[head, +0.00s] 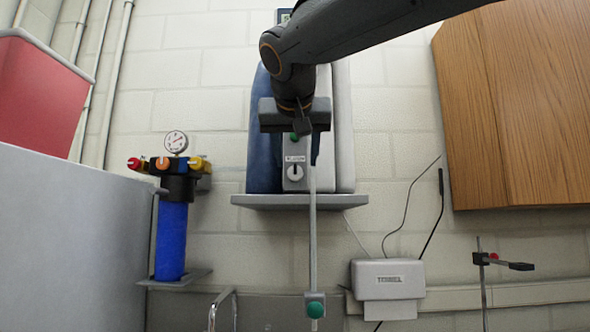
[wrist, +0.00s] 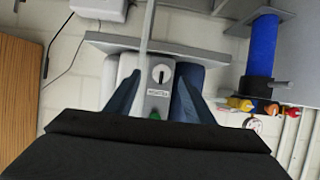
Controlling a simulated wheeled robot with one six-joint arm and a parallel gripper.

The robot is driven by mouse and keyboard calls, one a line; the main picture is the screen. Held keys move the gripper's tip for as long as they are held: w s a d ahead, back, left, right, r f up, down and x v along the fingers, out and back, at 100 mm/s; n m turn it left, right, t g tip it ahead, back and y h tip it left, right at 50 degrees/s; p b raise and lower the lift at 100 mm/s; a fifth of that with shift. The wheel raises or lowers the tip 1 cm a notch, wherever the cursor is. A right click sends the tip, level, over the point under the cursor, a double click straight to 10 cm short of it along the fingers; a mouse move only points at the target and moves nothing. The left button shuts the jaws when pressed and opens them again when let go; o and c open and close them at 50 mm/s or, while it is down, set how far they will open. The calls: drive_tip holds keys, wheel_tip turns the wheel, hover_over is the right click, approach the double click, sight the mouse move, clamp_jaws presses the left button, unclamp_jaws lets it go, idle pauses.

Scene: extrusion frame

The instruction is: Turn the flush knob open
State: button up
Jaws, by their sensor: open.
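The flush knob is a small white round knob (head: 295,172) on a narrow grey panel, below a small label. It also shows in the wrist view (wrist: 160,74), with a dark mark roughly upright. My gripper (wrist: 158,80) is open, with one dark finger on each side of the panel in the wrist view. The knob appears between the fingers; I cannot tell how far it is from them. In the head view my gripper's dark body hangs just above the knob, and its fingers are mostly hidden.
A grey shelf (head: 290,202) carries the panel's unit. A thin rod with a green knob (head: 315,308) hangs just right of the panel. A blue filter (head: 171,240) with gauge stands left. A wooden cabinet (head: 515,100) and a white dispenser (head: 388,280) are right.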

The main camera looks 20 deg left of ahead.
sight(295, 170)
drive_tip(key=w+p, duration=0.1)
drive_tip(key=w, duration=0.1)
drive_tip(key=w+a+f+p, duration=0.1)
drive_tip(key=w, duration=0.1)
drive_tip(key=w+a+p, duration=0.1)
drive_tip(key=w, duration=0.1)
drive_tip(key=shift+w+f, duration=0.15)
drive_tip(key=shift+w, duration=0.1)
drive_tip(key=c, duration=1)
